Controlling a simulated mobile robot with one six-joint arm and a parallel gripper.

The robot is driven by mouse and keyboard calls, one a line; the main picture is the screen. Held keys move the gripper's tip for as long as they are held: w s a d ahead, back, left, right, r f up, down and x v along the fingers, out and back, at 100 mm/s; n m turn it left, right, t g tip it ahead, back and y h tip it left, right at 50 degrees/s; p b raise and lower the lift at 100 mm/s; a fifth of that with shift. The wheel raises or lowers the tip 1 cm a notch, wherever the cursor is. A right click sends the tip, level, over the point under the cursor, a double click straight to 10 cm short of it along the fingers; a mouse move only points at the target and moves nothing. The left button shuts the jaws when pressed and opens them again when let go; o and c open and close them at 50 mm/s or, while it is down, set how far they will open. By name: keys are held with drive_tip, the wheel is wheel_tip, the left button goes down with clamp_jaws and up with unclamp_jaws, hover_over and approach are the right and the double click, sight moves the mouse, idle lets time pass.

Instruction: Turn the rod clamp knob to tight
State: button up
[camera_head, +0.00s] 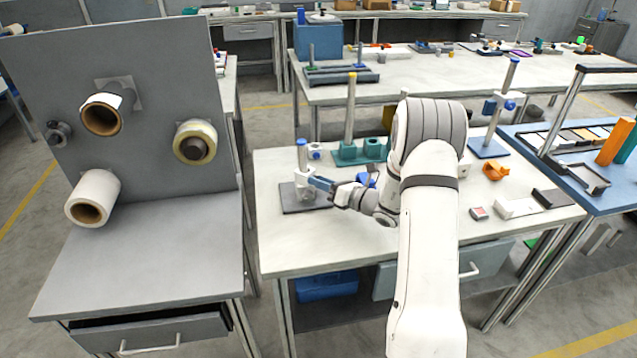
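A rod stand with a dark base plate (301,203) and a short rod with a blue top (302,150) stands at the left of the light worktable. My gripper (308,187) reaches in from the right, low beside this rod. A grey-white part around the rod, perhaps a clamp, overlaps with the gripper's end. The knob there cannot be made out, and neither can contact or the finger opening. A second stand (489,148) with a blue base is at the back right. Its slanted rod carries a clamp with a blue knob (510,104). My gripper is far from that one.
A teal holder (346,155) with a tall yellow-topped rod stands just behind my gripper. A white block with a blue knob (315,151) is beside it. An orange part (495,170) and several small blocks lie at the right. The front left of the worktable (300,250) is clear.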

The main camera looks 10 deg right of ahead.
drive_tip(key=shift+o, duration=1.3)
drive_tip(key=shift+d, duration=0.1)
drive_tip(key=v, duration=0.7)
drive_tip(key=shift+s+d+b, duration=0.2)
drive_tip(key=shift+s+b, duration=0.15)
drive_tip(key=shift+b, duration=0.05)
drive_tip(key=shift+r, duration=0.1)
